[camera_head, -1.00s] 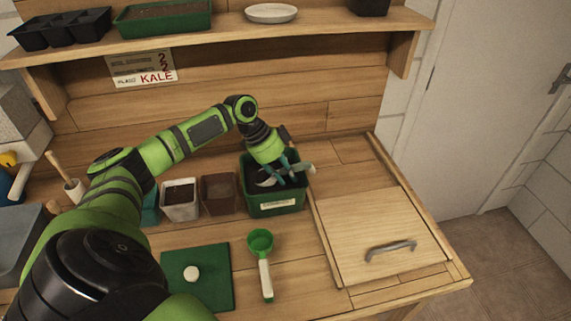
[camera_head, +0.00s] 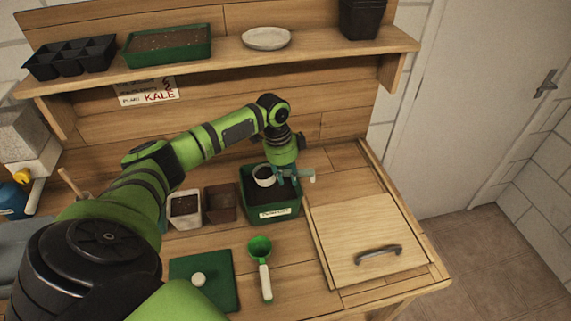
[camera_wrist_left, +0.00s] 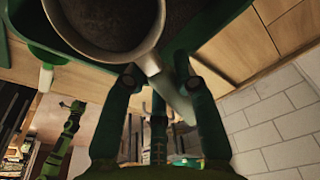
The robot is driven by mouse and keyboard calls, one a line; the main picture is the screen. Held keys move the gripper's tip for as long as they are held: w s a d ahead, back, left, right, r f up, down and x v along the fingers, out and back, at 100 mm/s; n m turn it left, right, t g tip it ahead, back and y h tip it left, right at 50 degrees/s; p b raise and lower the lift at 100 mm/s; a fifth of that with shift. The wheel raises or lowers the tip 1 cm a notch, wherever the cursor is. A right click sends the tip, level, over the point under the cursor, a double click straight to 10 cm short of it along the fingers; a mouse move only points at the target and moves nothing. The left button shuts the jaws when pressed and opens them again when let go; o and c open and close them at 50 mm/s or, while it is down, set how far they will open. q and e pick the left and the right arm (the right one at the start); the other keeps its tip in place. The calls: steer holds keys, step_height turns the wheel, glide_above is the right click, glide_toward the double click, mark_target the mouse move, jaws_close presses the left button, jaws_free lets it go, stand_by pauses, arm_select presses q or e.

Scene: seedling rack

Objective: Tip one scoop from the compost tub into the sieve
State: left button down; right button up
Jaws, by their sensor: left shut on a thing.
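The compost tub (camera_head: 273,213) is a green box with a white label and dark compost (camera_head: 261,198) inside. My left gripper (camera_head: 287,174) is over it, shut on the handle of a pale scoop (camera_head: 264,170). The scoop's round bowl is above the compost, inside the tub's outline. In the left wrist view the scoop (camera_wrist_left: 148,52) shows close up, with dark brown matter in its bowl. The handle runs between my fingers (camera_wrist_left: 160,80). A green round-headed tool with a white handle (camera_head: 264,281) lies in front; I cannot tell if it is the sieve. My right gripper is out of view.
A white pot (camera_head: 185,222) and a brown pot (camera_head: 220,215) stand left of the tub. A wooden panel with a handle (camera_head: 377,257) is at right. A shelf (camera_head: 310,49) runs behind.

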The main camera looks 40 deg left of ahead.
arm_select(q)
steer(key=shift+g+y, duration=0.3)
steer(key=shift+y, duration=0.3)
steer(key=r+p, duration=0.3)
steer(key=r, duration=0.1)
steer(key=shift+w+d+p, duration=0.25)
steer(key=shift+d+p, duration=0.1)
steer(key=shift+d, duration=0.05)
steer(key=shift+w+d+r, duration=0.15)
steer(key=shift+d+r, duration=0.05)
steer(key=shift+r, duration=0.55)
steer(key=c, duration=1.9)
jaws_free()
steer(key=shift+c, duration=0.2)
jaws_close()
steer(key=shift+f, duration=0.1)
